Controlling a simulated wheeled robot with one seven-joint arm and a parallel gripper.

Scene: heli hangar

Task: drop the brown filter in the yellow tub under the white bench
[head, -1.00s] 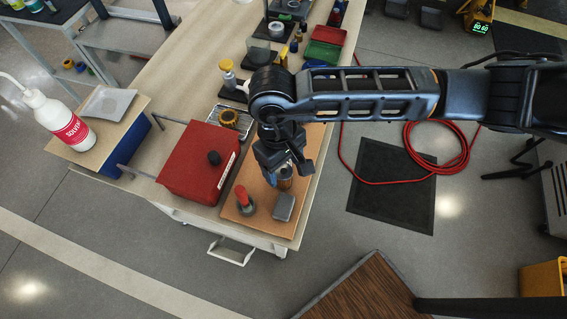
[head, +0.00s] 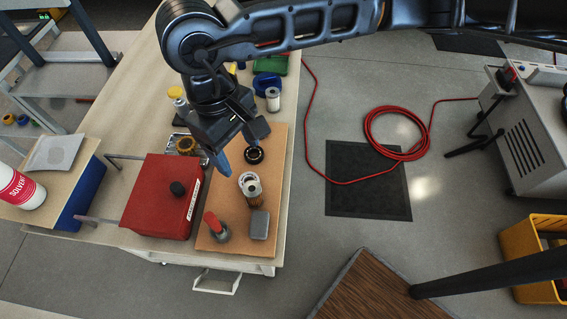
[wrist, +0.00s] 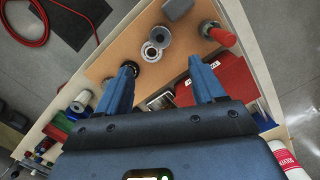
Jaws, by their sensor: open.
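The brown filter (head: 255,201) stands upright on the tan board at the near end of the bench, its pale metal top facing up. In the wrist view the filter (wrist: 151,50) shows beyond the fingertips, roughly between them. My gripper (head: 238,146) is open and empty, above and a little behind the filter, apart from it. Its two blue fingers are spread in the wrist view (wrist: 162,66). A yellow tub (head: 520,245) is on the floor at the right edge, partly cut off and crossed by a dark bar.
Beside the filter are a grey block (head: 260,225), a red-handled tool (head: 213,226), a black ring (head: 255,155) and a red box (head: 160,200). A red hose (head: 372,140) and black mat (head: 370,185) lie on the floor. A brown wooden top (head: 370,290) juts in at the front.

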